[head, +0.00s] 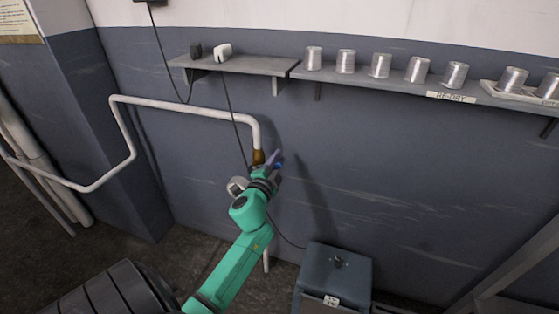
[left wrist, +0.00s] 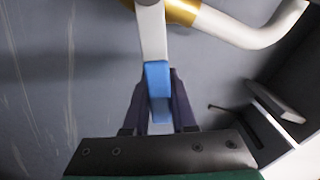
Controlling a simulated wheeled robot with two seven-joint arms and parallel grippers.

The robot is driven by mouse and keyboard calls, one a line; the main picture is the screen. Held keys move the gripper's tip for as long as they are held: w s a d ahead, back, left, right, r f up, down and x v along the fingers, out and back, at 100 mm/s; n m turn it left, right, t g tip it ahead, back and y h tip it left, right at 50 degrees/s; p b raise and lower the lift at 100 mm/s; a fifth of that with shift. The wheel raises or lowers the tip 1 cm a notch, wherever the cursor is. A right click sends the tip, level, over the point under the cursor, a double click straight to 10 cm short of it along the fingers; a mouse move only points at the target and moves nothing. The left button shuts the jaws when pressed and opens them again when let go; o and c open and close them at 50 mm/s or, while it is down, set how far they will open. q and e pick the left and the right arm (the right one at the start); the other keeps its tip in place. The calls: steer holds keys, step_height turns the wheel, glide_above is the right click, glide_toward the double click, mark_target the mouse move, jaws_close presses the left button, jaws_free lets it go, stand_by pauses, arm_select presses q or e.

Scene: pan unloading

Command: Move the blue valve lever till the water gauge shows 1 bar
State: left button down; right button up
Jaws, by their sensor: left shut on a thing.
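The blue valve lever (head: 279,163) shows as a small blue patch at the end of my left gripper (head: 272,172) in the head view. In the left wrist view the blue lever grip (left wrist: 157,77) sits between the two dark fingers of my left gripper (left wrist: 158,98), which is shut on it. A grey bar runs from the blue grip up towards a brass fitting (left wrist: 182,10). A round gauge (head: 237,186) shows beside my left wrist in the head view; its reading cannot be made out. My right gripper is not in view.
A white pipe (head: 190,107) runs along the wall and bends down to the brass fitting (head: 258,157). A shelf (head: 245,65) with several metal cans is above. A blue-grey box (head: 338,268) stands below right. The wall right of the lever is clear.

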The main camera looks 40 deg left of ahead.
arm_select(q)
steer(key=c, duration=0.7)
jaws_free()
steer(key=b+v, duration=0.1)
steer(key=v, duration=1.3)
steer(key=shift+s+d, duration=0.2)
steer(key=shift+s, duration=0.05)
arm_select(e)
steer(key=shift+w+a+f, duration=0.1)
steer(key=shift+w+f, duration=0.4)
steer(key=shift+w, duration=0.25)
